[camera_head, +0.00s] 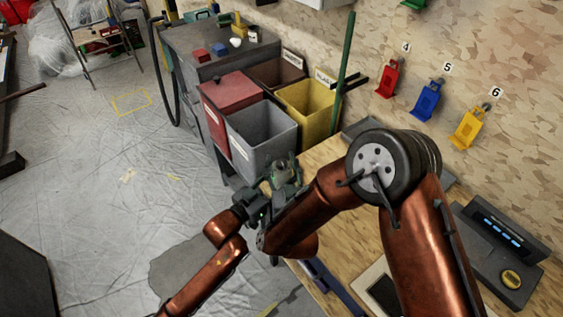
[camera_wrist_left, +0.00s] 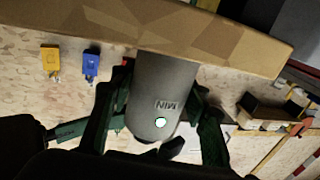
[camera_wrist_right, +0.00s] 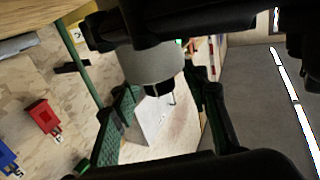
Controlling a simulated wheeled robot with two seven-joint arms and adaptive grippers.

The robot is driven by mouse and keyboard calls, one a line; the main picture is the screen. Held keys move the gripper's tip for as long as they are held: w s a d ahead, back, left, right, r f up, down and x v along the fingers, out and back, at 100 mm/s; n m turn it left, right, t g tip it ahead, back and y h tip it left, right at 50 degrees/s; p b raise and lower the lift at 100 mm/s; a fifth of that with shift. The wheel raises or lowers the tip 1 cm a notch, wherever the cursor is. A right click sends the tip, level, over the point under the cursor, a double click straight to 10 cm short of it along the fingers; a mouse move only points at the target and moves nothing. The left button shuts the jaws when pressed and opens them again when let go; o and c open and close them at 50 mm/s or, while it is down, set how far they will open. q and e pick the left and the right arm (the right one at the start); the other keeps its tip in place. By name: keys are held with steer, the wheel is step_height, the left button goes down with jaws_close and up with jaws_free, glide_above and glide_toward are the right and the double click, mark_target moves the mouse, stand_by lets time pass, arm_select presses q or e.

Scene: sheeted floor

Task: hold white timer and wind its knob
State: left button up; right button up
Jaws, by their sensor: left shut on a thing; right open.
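The timer (camera_wrist_left: 152,95) is a pale grey-white cylinder marked MIN with a small bright round spot. My left gripper (camera_wrist_left: 160,88) is shut on it, a finger on each side. In the head view the timer (camera_head: 282,172) is small, held up between both hands, and partly hidden by fingers. In the right wrist view the timer body (camera_wrist_right: 152,66) has a short dark knob (camera_wrist_right: 158,88) at its lower end. My right gripper (camera_wrist_right: 165,95) is open, with its fingers either side of the knob end; contact cannot be told. In the head view the two hands overlap.
Grey bin (camera_head: 262,138), red bin (camera_head: 232,92) and yellow bin (camera_head: 306,107) stand just behind the hands. A wooden bench (camera_head: 330,262) lies below right, with a grey device (camera_head: 500,262). Coloured holders, including a red one (camera_head: 387,78), hang on the wall. Floor at left is open.

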jaws_close()
steer(key=shift+a+m+h, duration=0.1)
steer(key=shift+m+h, duration=1)
steer(key=shift+h, duration=0.5)
steer(key=shift+m+h, duration=0.4)
steer(key=shift+h, duration=0.3)
jaws_free()
steer(key=s, duration=1.2)
steer(key=shift+a, duration=0.45)
